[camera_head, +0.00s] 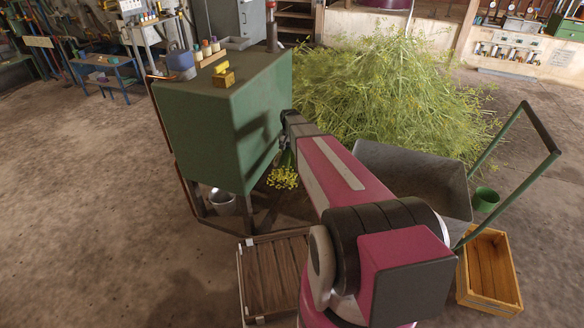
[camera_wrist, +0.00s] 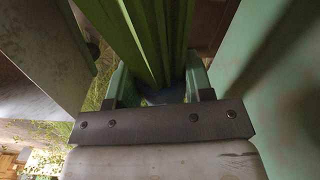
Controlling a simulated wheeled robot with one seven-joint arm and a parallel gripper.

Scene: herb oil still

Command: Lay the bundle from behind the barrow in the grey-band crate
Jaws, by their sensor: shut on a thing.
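My gripper (camera_head: 287,150) is shut on a bundle of green stems with yellow flower heads (camera_head: 283,177), hanging flowers down. In the wrist view the green stems (camera_wrist: 150,40) run up from between the two fingers (camera_wrist: 160,92). The bundle is beside the right face of the green cabinet, above the floor. The crate with pale grey edging (camera_head: 242,290) stands on the floor at bottom centre, nearer than the bundle.
The green cabinet (camera_head: 215,135) stands close left of my gripper, with small bottles and a yellow object on top. A metal bucket (camera_head: 222,203) is below it. A heap of cut herbs (camera_head: 400,95) lies behind. An orange wooden crate (camera_head: 489,268) and green bucket (camera_head: 486,199) stand right.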

